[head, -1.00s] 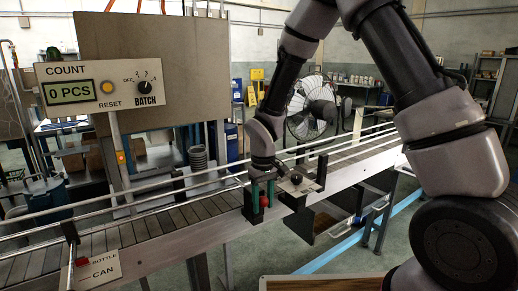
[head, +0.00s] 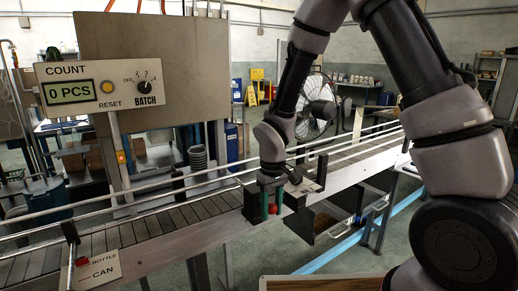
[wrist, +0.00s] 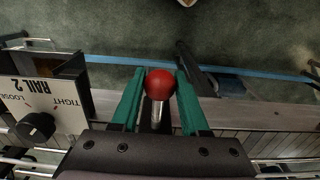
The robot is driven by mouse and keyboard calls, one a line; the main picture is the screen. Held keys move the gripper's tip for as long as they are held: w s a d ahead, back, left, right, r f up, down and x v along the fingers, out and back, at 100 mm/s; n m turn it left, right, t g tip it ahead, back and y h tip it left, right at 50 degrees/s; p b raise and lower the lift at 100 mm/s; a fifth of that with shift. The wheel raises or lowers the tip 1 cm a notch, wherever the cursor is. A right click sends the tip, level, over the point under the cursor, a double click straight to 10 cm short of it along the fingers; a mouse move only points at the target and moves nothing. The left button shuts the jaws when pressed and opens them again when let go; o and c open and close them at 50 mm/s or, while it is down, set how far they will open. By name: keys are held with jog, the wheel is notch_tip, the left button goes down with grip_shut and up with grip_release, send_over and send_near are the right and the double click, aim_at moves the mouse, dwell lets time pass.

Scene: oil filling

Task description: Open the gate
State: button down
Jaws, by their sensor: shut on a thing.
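My gripper (head: 270,206) is at the near edge of the conveyor (head: 185,218), pointing down. Its two green fingers are shut on a red ball knob (head: 272,209). In the wrist view the red knob (wrist: 160,83) sits between the green fingertips (wrist: 160,80), on a short metal stem that runs back towards the palm. I cannot make out the gate itself or how far it stands open; my gripper and the dark block around the knob cover that spot.
A RAIL 2 panel with a black dial (wrist: 36,127) is close beside my gripper. A BOTTLE/CAN plate (head: 99,268) with a red-tipped lever is at the conveyor's lower left. The counter box (head: 100,85) stands behind. Guide rails run along the belt.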

jog(key=s+d, duration=0.5)
jog(key=s, duration=0.3)
jog(key=shift+d, duration=0.2)
dwell(0.8)
jog(key=shift+c, duration=2)
grip_release()
notch_tip(320, 180, up, 7)
